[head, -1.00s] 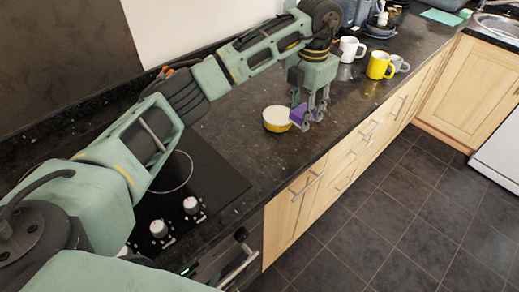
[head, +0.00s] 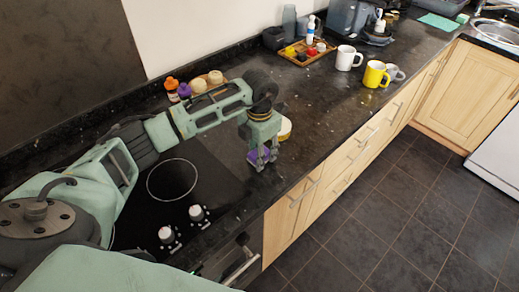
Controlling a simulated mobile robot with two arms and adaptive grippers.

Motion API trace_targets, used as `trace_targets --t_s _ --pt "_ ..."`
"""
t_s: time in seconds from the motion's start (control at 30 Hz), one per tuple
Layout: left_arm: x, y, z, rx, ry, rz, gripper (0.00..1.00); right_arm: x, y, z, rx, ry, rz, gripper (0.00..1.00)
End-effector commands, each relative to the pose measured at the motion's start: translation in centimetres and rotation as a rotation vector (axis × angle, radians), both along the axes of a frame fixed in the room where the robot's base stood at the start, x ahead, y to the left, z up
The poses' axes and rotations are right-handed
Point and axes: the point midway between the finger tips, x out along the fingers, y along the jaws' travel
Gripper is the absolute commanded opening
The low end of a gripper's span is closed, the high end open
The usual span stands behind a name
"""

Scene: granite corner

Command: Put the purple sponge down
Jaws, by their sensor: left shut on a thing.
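The purple sponge (head: 254,158) is between the fingers of my left gripper (head: 262,162), which is shut on it. The gripper points down over the dark granite worktop (head: 232,200), near its front edge and just right of the hob. I cannot tell whether the sponge touches the worktop. My right gripper is not in view.
A yellow and white bowl (head: 285,128) stands just behind the gripper, partly hidden. The black hob (head: 172,180) lies to the left. A white mug (head: 347,58), a yellow mug (head: 375,74) and a wooden tray (head: 305,52) stand further back. Worktop right of the bowl is clear.

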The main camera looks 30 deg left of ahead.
Motion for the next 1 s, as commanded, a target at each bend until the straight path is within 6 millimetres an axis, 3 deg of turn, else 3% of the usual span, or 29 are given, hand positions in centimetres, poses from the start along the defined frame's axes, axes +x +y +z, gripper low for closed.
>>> trace_targets --t_s 0.4,0.43,0.6,1.0 --pt "0.01 0.00 -0.79 0.000 0.000 -0.001 0.10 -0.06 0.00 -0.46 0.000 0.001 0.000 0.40" --pt "0.02 -0.01 -0.60 0.000 0.000 -0.001 0.41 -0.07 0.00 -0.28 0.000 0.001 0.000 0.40" --pt "0.01 0.00 -0.57 0.000 0.000 0.000 0.55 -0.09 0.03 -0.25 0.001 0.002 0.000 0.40" --pt "0.02 -0.02 -0.05 0.000 0.000 0.000 0.57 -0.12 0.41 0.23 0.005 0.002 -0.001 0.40"
